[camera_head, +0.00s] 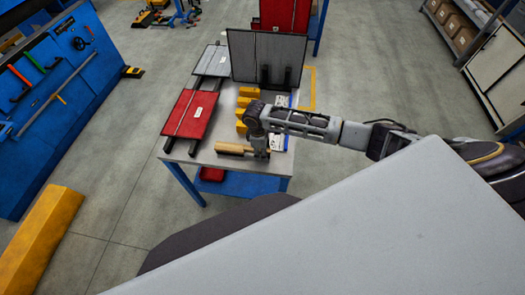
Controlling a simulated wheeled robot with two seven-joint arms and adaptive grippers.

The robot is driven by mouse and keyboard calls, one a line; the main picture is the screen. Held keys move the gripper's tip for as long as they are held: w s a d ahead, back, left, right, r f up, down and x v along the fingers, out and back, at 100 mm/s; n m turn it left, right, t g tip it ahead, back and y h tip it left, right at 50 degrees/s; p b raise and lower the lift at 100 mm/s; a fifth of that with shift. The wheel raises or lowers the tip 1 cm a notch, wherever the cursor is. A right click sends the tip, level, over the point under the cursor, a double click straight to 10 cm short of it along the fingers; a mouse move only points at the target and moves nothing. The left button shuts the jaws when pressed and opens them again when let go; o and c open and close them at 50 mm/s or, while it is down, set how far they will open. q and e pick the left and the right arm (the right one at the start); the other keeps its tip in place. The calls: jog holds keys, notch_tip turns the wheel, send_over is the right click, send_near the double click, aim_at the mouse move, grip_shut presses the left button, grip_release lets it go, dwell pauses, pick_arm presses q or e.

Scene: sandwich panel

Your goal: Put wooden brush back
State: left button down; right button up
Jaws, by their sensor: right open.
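A pale wooden piece that looks like the wooden brush (232,149) lies near the front edge of the grey table top (205,152). My right arm comes in from the right, and its gripper (260,153) points down at the right end of the brush. The gripper is open. It is too small to tell whether the fingers are around the brush or just beside it. The gripper hides the brush's right end. My left gripper is out of view.
Yellow blocks (243,101) stand in the middle of the table. Red panels (190,114) lie at the left, and a dark upright panel (266,57) stands at the back. A blue tool board (75,60) is at the left. The floor around is mostly clear.

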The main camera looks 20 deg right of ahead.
notch_tip(320, 180, up, 12)
jog(key=a, duration=0.1)
jog(key=shift+w, duration=0.4)
dwell(0.3)
jog(key=shift+s+f, duration=0.1)
jog(key=shift+f, duration=0.05)
dwell(0.6)
